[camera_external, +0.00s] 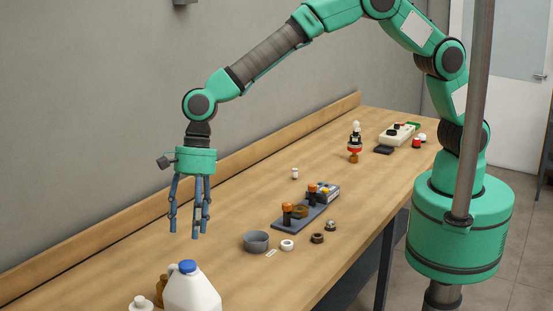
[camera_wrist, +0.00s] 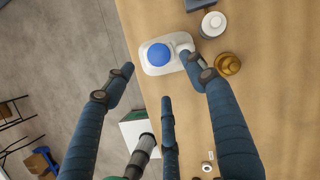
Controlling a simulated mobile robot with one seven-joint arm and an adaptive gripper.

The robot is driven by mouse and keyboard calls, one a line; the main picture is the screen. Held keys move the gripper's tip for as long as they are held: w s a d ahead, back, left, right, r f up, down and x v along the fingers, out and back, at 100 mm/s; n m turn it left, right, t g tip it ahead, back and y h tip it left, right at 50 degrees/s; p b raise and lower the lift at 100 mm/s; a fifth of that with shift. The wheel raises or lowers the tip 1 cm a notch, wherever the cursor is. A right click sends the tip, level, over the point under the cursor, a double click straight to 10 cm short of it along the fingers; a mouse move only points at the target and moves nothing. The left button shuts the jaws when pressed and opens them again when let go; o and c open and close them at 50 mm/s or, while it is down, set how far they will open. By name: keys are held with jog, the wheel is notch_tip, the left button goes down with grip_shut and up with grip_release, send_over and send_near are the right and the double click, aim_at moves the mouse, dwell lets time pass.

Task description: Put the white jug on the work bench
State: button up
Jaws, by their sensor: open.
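The white jug (camera_external: 190,290) with a blue cap is upright at the bottom of the external view, its lower part cut off by the picture edge. In the wrist view the jug (camera_wrist: 152,68) shows from above, beside the long edge of the work bench (camera_wrist: 265,50). Its base contact is hidden. The wooden bench (camera_external: 130,270) also fills much of the external view. My gripper (camera_external: 188,222) points down with its fingers spread, open and empty, above the bench and apart from the jug. In the wrist view one finger of my gripper (camera_wrist: 158,80) overlaps the jug's right side.
An amber bottle (camera_external: 161,290) and a white container (camera_external: 140,303) stand close beside the jug. A grey bowl (camera_external: 256,241), a white ring (camera_external: 287,245) and a dark tray with orange-capped parts (camera_external: 301,215) lie farther along. Bare bench lies between the bowl and the wall.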

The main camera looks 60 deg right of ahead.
jog(key=shift+v, duration=1.8)
